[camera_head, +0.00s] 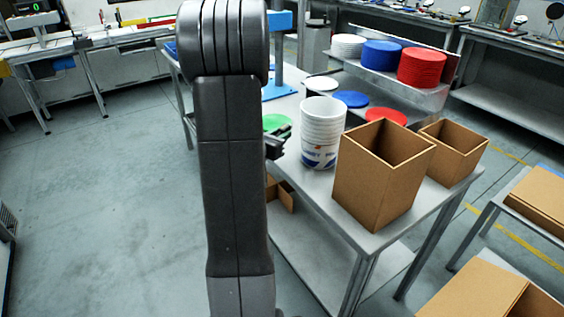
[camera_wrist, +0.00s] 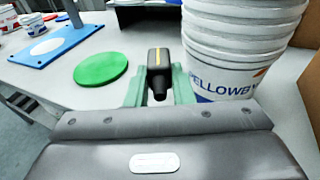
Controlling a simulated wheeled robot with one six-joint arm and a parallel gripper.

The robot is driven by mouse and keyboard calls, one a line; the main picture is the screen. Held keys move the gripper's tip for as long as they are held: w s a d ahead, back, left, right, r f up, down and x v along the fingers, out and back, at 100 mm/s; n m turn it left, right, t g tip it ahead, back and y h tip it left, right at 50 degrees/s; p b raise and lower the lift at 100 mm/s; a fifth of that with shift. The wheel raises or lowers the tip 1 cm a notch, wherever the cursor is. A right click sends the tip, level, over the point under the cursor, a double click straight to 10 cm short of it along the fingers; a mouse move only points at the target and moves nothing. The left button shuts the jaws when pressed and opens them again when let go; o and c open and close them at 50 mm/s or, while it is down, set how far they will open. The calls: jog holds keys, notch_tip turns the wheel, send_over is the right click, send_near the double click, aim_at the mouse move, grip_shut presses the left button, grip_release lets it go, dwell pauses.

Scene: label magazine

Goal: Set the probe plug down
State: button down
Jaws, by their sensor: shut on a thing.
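The probe plug (camera_wrist: 159,72) is a black piece with a yellow stripe, in the middle of the wrist view. My gripper (camera_wrist: 158,93) is shut on it, with one green finger on each side. The plug is next to the stack of white buckets and in front of the green disc. I cannot tell whether it touches the table. In the head view, my gripper (camera_head: 281,139) shows partly behind my arm, just left of the buckets. The plug cannot be made out there.
The white bucket stack (camera_wrist: 240,45) stands close on the right. A green disc (camera_wrist: 101,67) lies flat on the table to the left, near a blue plate (camera_wrist: 62,46). Two open cardboard boxes (camera_head: 384,170) (camera_head: 455,149) stand right of the buckets. Bare table (camera_wrist: 95,100) shows left of my gripper.

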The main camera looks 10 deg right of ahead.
aim_at(279, 162)
jog(key=shift+f, duration=4)
jog(key=shift+f+b, duration=0.1)
jog(key=shift+b, duration=0.2)
jog(key=shift+f, duration=0.1)
jog(key=c, duration=1.3)
grip_release()
jog(key=shift+o, duration=0.2)
